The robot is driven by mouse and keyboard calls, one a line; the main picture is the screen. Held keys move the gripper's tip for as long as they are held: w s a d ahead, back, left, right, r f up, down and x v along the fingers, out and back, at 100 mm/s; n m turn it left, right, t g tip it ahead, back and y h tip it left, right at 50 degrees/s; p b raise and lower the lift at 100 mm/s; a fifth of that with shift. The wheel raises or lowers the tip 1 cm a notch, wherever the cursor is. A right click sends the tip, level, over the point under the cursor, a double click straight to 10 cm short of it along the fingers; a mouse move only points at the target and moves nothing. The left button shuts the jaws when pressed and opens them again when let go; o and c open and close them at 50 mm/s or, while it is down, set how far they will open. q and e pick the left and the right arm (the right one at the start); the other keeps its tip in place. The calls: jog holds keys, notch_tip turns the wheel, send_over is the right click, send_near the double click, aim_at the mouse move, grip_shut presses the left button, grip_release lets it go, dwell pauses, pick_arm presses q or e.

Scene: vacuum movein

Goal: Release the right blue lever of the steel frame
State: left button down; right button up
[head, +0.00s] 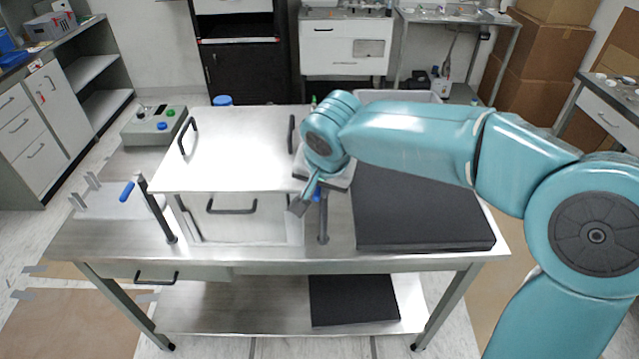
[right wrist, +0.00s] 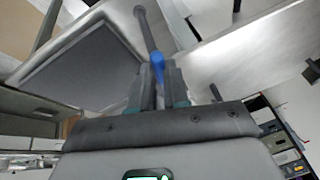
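The steel frame is a metal box with a white top (head: 235,140) on the steel table. Its right blue lever (head: 317,193) sits on a dark upright post (head: 323,225) at the front right corner. My right gripper (head: 308,195) reaches down to this lever from the right. In the right wrist view, the blue lever (right wrist: 157,62) lies between the two close-set fingers (right wrist: 160,88), which appear shut on it. Its lower end is hidden between them. The left blue lever (head: 127,191) sticks out to the left of its tilted post (head: 157,212). My left gripper is not in view.
A black slab (head: 425,215) lies on the table at the right, under my right arm. Another black slab (head: 352,300) lies on the lower shelf. A control box with buttons (head: 153,126) stands behind left. The table's front left is clear.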

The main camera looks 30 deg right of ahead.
grip_shut()
jog(key=shift+s+d+n+y, duration=0.25)
jog(key=shift+d+n+y, duration=0.1)
jog(key=shift+n, duration=0.35)
jog(key=shift+s+d+n+y, duration=0.2)
jog(key=shift+d+n+y, duration=0.1)
jog(key=shift+n, duration=0.4)
jog(key=o, duration=0.7)
grip_release()
jog(key=shift+o, duration=0.2)
jog(key=v, duration=1.6)
jog(key=shift+s, duration=0.4)
